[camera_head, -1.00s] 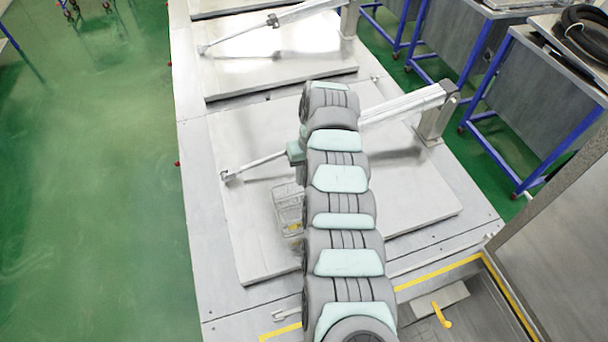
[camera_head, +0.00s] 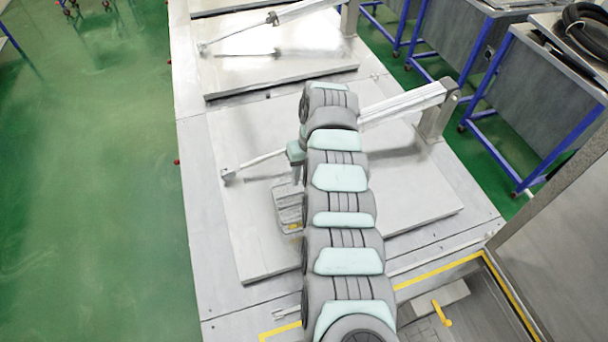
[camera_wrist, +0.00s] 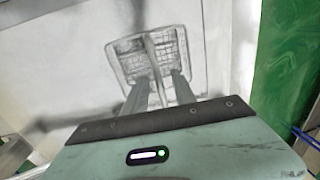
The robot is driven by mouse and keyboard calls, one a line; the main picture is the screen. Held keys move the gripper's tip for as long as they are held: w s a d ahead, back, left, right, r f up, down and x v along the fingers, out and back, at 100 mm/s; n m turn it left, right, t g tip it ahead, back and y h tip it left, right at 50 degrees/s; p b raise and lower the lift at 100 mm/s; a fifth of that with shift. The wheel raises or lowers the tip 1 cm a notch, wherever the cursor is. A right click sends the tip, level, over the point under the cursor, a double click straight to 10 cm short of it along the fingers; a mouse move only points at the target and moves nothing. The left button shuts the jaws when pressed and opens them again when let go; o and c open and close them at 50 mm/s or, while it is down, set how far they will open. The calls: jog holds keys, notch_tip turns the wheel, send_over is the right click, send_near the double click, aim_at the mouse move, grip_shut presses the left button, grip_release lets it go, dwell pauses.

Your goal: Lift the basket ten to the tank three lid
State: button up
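The basket (camera_head: 288,206) is a small grey wire basket on the large flat metal lid (camera_head: 245,235), just left of my arm in the head view; part of it is hidden by the arm. In the wrist view the basket (camera_wrist: 128,50) lies beyond my fingers, with a flat upright bar running across its middle. My gripper (camera_wrist: 158,80) has its two fingers apart, one on each side of that bar, with gaps visible. In the head view the fingers are mostly hidden by my arm. No number on the basket or lid can be read.
A pneumatic cylinder (camera_head: 400,105) and its rod (camera_head: 258,160) cross above the lid, close to my arm. Another closed lid (camera_head: 275,70) lies behind. A yellow-edged opening (camera_head: 438,268) is at the front right. Green floor is free at left.

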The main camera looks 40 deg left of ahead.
notch_tip(320, 180, up, 23)
jog(key=w+p, duration=0.1)
jog(key=p, duration=0.3)
jog(key=shift+w+d+f, duration=0.15)
jog(key=shift+w+d, duration=0.05)
jog(key=shift+d, duration=0.2)
dwell(0.6)
jog(key=shift+f, duration=0.1)
dwell(0.4)
